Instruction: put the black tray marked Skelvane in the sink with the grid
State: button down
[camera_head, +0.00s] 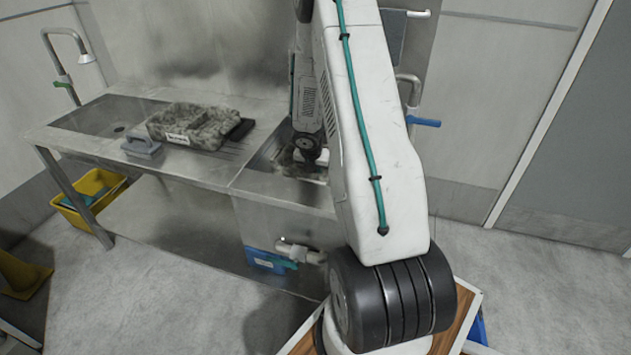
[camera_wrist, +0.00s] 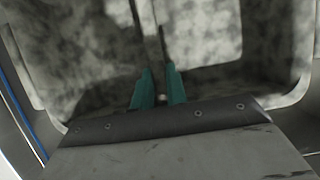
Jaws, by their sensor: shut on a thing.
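My gripper (camera_wrist: 160,84) shows as two teal fingertips in the wrist view, shut on a tray (camera_wrist: 210,25). This tray has a dirty, mottled grey surface and a divider; no marking on it is readable. In the head view my arm reaches down into the right sink (camera_head: 262,160), where a mottled piece of the tray (camera_head: 287,156) shows. My arm hides most of it and my fingertips. I cannot tell whether the tray touches the sink floor, and no grid is clearly visible there. A second mottled tray (camera_head: 205,122) with an unreadable white label sits on the bench.
A metal bench (camera_head: 215,165) runs left, with another sink (camera_head: 105,118) with a drain. A grey block with a handle (camera_head: 141,147) stands by the second tray. Taps (camera_head: 60,60) rise behind.

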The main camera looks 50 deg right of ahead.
jog(key=shift+f, duration=2.35)
jog(key=shift+f, duration=0.1)
jog(key=c, duration=1.4)
grip_release()
